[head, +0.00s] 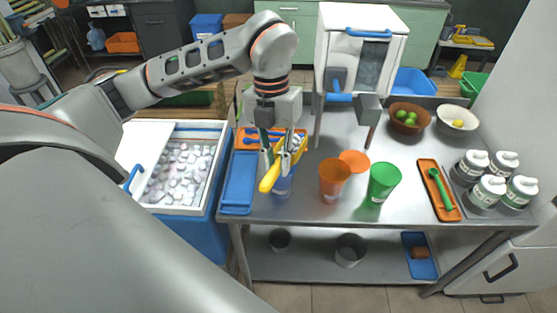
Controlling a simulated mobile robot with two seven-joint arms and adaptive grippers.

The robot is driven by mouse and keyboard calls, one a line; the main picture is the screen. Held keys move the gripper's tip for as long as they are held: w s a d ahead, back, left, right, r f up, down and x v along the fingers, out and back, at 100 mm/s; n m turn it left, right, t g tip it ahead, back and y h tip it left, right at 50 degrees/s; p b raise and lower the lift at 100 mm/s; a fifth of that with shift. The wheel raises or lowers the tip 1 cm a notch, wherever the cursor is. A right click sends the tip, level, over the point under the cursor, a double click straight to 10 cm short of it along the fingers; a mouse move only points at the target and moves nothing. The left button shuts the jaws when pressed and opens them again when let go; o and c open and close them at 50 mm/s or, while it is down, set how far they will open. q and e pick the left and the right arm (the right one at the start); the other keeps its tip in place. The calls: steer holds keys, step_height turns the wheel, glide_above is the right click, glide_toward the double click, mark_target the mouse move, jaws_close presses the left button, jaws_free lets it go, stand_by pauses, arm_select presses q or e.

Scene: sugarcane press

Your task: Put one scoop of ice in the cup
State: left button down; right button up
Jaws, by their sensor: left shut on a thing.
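My left gripper (279,150), pointing down over the left part of the metal table, is shut on a yellow scoop (269,179). The scoop is tilted, and the gripper fingers partly cover it. A blue cup (283,186) stands just below and behind the scoop, partly hidden by it. I cannot tell whether the scoop holds ice or touches the cup. An orange cup (333,181) and a green cup (383,182) stand to the right. Ice (181,171) fills the open chest (213,182) at the left. My right gripper is not in view.
A white press (339,55) with blue handles stands at the table's back. Blue tray (239,185) lies at the table's left edge. Orange tray with a green tool (441,186), several bottles (488,190) and two fruit bowls (409,118) (457,120) occupy the right side.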

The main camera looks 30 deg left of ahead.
arm_select(q)
steer(key=shift+s+a+f+t+h, duration=0.1)
steer(key=shift+a+f+t+h, duration=0.1)
steer(key=shift+h, duration=0.7)
steer(key=shift+a+f+t+h, duration=0.15)
steer(key=shift+t+h, duration=0.05)
steer(key=shift+h, duration=0.7)
steer(key=shift+f+h+b, duration=0.2)
steer(key=shift+h+b, duration=0.1)
steer(key=shift+b, duration=0.15)
steer(key=shift+s+a+t+h+b, duration=0.1)
steer(key=shift+a+t+h+b, duration=0.2)
steer(key=shift+h+b, duration=1.1)
steer(key=shift+w+a+t+h+b, duration=0.1)
steer(key=shift+a+t+h+b, duration=0.35)
steer(key=shift+b, duration=1.8)
steer(key=shift+s+a+t+h+b, duration=0.1)
steer(key=shift+h+b, duration=1.05)
steer(key=shift+b, duration=0.65)
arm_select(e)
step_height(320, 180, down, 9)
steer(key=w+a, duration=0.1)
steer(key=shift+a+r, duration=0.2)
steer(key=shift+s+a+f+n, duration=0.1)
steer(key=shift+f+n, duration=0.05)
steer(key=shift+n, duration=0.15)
